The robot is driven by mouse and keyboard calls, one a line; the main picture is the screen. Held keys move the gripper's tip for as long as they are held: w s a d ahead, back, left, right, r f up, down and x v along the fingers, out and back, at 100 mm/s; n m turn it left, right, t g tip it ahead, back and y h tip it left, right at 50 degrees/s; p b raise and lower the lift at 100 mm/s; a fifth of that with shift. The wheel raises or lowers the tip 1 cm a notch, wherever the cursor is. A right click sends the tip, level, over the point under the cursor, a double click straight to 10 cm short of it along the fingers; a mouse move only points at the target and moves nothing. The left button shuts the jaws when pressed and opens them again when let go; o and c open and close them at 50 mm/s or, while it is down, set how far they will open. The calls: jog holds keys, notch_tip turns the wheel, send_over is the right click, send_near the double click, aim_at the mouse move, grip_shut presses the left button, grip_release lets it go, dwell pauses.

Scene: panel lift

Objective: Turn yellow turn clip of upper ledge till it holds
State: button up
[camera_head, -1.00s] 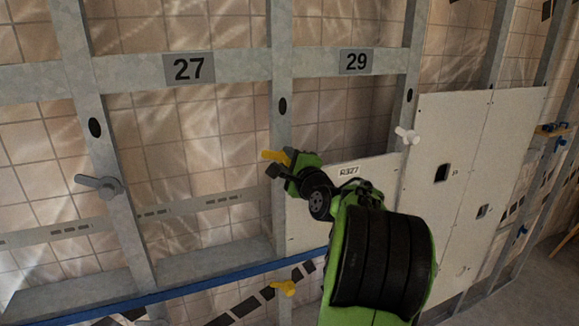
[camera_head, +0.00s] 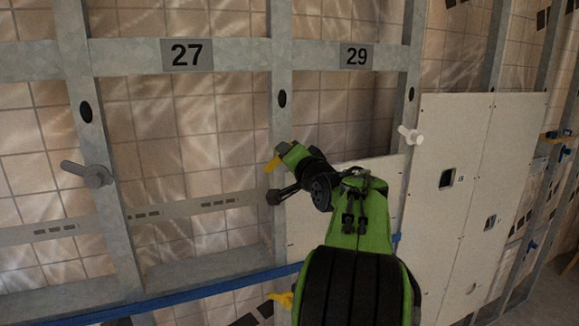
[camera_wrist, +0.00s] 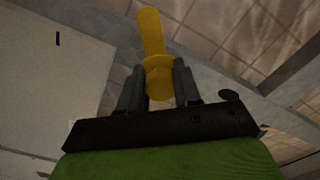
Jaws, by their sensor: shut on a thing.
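The yellow turn clip (camera_head: 272,163) sits on the upright post between the bays marked 27 and 29, at the upper left corner of a white panel (camera_head: 300,225). Its handle points down in the head view. My gripper (camera_head: 283,152) is at the clip and hides part of it. In the wrist view my gripper (camera_wrist: 160,85) is shut on the clip, with one dark finger on each side of the yellow body (camera_wrist: 153,40). The wrist view also shows a pale panel (camera_wrist: 50,80) at left.
A second yellow clip (camera_head: 282,299) sits low on the same post, by the blue rail (camera_head: 190,292). A grey clip (camera_head: 88,174) is on the left post and a white one (camera_head: 410,134) on the right post. More white panels (camera_head: 460,130) stand at right.

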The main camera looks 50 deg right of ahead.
jog(key=n+b, duration=0.1)
jog(key=n, duration=0.1)
jog(key=f+n+b, duration=0.1)
jog(key=n+b, duration=0.1)
jog(key=n, duration=0.1)
jog(key=shift+w+n, duration=0.1)
jog(key=shift+n, duration=0.2)
jog(key=n+b, duration=0.2)
jog(key=n, duration=0.2)
jog(key=shift+d+n, duration=0.1)
jog(key=shift+n, duration=0.2)
jog(key=o, duration=1.1)
jog(key=shift+r, duration=0.15)
jog(key=shift+c, duration=0.2)
jog(key=shift+r, duration=0.1)
jog(key=shift+s, duration=0.3)
jog(key=b+v, duration=0.1)
jog(key=v, duration=1.4)
jog(key=shift+s+a+b, duration=0.15)
jog(key=shift+a+b, duration=0.05)
jog(key=shift+b, duration=0.2)
